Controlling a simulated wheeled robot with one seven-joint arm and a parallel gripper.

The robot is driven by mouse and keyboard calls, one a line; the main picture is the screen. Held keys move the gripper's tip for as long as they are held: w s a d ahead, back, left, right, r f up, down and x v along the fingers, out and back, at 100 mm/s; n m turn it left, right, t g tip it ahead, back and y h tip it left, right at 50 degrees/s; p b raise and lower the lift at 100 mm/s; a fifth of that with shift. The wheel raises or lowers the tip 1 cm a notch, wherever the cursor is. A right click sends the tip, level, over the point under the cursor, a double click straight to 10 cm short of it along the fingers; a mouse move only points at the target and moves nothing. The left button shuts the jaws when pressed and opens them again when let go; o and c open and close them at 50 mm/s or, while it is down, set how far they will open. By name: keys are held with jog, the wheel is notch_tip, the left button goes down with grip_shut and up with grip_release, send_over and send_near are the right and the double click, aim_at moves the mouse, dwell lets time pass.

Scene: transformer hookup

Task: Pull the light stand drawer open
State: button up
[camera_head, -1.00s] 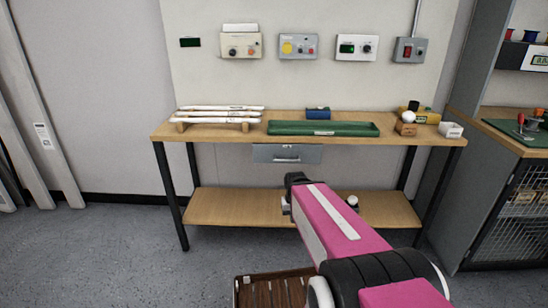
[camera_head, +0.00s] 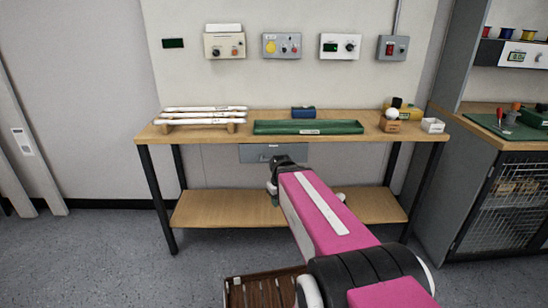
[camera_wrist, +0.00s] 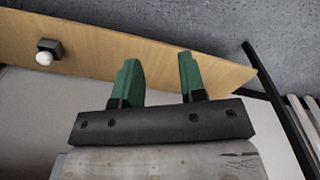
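The grey drawer (camera_head: 258,153) hangs under the tabletop of the light stand (camera_head: 350,137), and its front looks closed. My arm covers part of its lower right side and the handle is mostly hidden. My gripper (camera_head: 274,184) is in front of and below the drawer in the head view; its fingers are too small to make out there. In the wrist view my gripper (camera_wrist: 156,80) shows two green fingers spread apart with nothing between them. The wooden lower shelf (camera_wrist: 110,45) lies beyond the fingers. The drawer is not clearly seen in the wrist view.
White tubes (camera_head: 203,115) on a rack, a green tray (camera_head: 308,127) and small boxes stand on the tabletop. A small bulb in a dark holder (camera_wrist: 46,52) sits on the lower shelf. Black table legs (camera_head: 157,200) frame the space below. A cabinet (camera_head: 465,190) stands at right.

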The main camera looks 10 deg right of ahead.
jog(key=w+r+n+t, duration=0.1)
jog(key=w+r+n, duration=0.55)
jog(key=r, duration=0.45)
jog(key=w+r+n+t, duration=0.1)
jog(key=w+r+n, duration=0.55)
jog(key=r, duration=0.45)
jog(key=shift+w+d+x, duration=0.1)
jog(key=shift+d+x, duration=0.1)
jog(key=shift+x, duration=1.7)
jog(key=shift+w+d+x, duration=0.1)
jog(key=shift+d+x, duration=0.15)
jog(key=shift+x, duration=1.65)
jog(key=shift+d+x, duration=0.2)
jog(key=shift+x, duration=1.7)
grip_shut()
